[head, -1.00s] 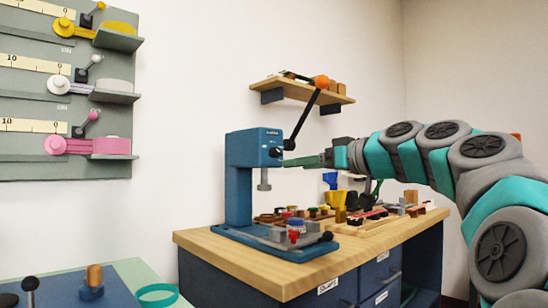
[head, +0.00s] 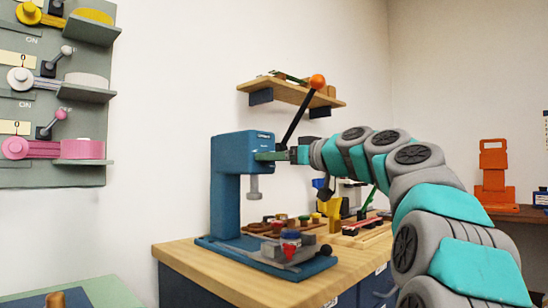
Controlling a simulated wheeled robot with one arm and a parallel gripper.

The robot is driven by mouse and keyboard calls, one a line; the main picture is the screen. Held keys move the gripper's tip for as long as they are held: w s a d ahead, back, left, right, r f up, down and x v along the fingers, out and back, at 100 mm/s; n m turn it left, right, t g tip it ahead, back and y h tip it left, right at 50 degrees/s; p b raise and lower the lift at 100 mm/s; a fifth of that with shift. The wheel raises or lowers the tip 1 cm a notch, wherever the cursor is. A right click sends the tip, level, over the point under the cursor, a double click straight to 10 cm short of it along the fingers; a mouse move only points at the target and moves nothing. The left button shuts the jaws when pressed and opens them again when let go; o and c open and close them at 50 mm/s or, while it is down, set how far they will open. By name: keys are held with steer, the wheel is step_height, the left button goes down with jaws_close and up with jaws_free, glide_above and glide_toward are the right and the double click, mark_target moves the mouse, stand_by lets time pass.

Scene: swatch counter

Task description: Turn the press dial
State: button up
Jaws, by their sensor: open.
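The blue press (head: 225,185) stands on the wooden bench, with a black lever (head: 296,118) ending in an orange ball (head: 318,81) rising from its head. My gripper (head: 262,156) is open, its greenish fingers level against the right side of the press head in this view. The dial on the head is not clearly visible there; the fingers cover that spot. I cannot tell whether they touch the dial or stand around it.
The wooden bench top (head: 178,255) holds several small coloured parts and a yellow funnel-like piece (head: 329,212) under my arm. A wooden shelf (head: 275,91) hangs above. A grey panel with coloured levers (head: 85,175) is left. An orange device (head: 494,175) stands far right.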

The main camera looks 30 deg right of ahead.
steer(key=shift+w, duration=0.2)
steer(key=shift+c, duration=0.3)
jaws_close()
